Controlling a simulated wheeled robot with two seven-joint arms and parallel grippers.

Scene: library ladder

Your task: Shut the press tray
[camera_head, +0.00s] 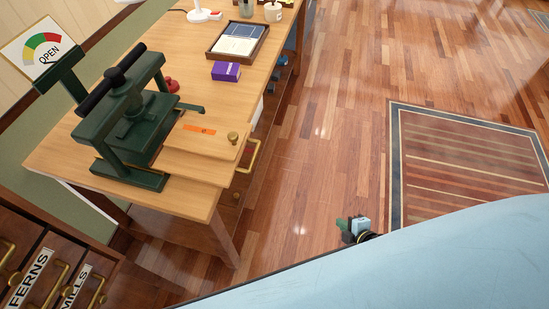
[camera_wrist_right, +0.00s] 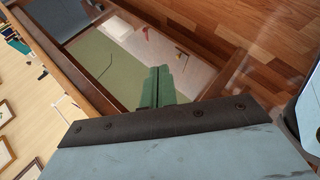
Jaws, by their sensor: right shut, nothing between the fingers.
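The green press (camera_head: 125,122) stands on the near end of the wooden desk. Its wooden tray (camera_head: 195,146) sticks out to the right from under the press, with an orange label and a round brass knob (camera_head: 232,137) near its outer end. My right gripper (camera_head: 345,227) is low over the floor, well to the right of the tray and apart from it. Its green fingers (camera_wrist_right: 158,88) are together and empty in the right wrist view. My left gripper does not show.
A purple box (camera_head: 226,71) and a framed tablet-like board (camera_head: 238,40) lie farther back on the desk (camera_head: 190,30). A drawer cabinet (camera_head: 50,255) with brass handles stands at the lower left. Open wooden floor and a striped rug (camera_head: 465,160) lie to the right.

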